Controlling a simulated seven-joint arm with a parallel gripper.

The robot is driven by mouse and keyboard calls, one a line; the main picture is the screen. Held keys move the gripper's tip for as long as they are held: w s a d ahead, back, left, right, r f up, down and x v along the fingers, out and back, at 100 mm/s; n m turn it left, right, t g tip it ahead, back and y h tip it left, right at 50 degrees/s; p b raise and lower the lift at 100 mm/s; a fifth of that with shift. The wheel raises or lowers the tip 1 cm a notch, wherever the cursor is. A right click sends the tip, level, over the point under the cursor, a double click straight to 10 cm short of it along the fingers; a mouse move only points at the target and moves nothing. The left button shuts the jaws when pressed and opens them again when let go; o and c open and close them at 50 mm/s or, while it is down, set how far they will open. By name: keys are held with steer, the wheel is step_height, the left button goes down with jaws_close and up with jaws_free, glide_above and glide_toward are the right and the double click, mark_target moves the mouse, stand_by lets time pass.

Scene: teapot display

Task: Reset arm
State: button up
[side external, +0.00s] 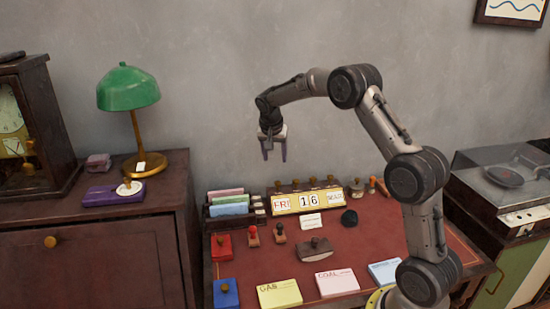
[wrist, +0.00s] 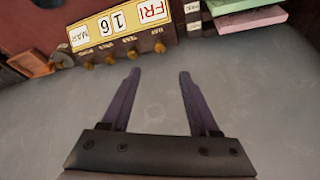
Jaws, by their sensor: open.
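My gripper (side external: 274,151) hangs in the air above the back left part of the desk, in front of the grey wall, with its fingers pointing down. In the wrist view its two purple fingers (wrist: 158,82) are spread apart with nothing between them. My gripper is open and empty. It is above and apart from the calendar block (side external: 308,200), which reads FRI 16 and also shows upside down in the wrist view (wrist: 118,22).
The red-topped desk (side external: 375,235) holds stamps, a card rack (side external: 228,203), a yellow pad (side external: 280,293), a pink pad (side external: 337,282) and a blue pad (side external: 385,272). A green lamp (side external: 128,88) stands on the left cabinet. A record player (side external: 505,180) is at right.

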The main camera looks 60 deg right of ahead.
steer(key=s+a+r+n+t, duration=0.1)
steer(key=a+r, duration=0.3)
steer(key=r, duration=0.3)
steer(key=s+a+r+t, duration=0.1)
steer(key=a+r+t, duration=0.1)
steer(key=a+r, duration=0.35)
steer(key=s+a+r+n+t, duration=0.1)
steer(key=s+a+r+n, duration=0.2)
steer(key=s+a+r, duration=0.5)
steer(key=s+a+f+n+t+y, duration=0.1)
steer(key=s+a+n, duration=0.15)
steer(key=s, duration=0.35)
steer(key=s+a+f+n+y, duration=0.1)
steer(key=s+a, duration=0.2)
steer(key=s, duration=0.4)
steer(key=s+a+f+n+g+y, duration=0.1)
steer(key=s+a+f+n+y, duration=0.1)
steer(key=s+f+n, duration=0.4)
steer(key=s+a+f, duration=0.1)
steer(key=s+f, duration=0.2)
steer(key=s, duration=0.1)
steer(key=shift+a, duration=0.15)
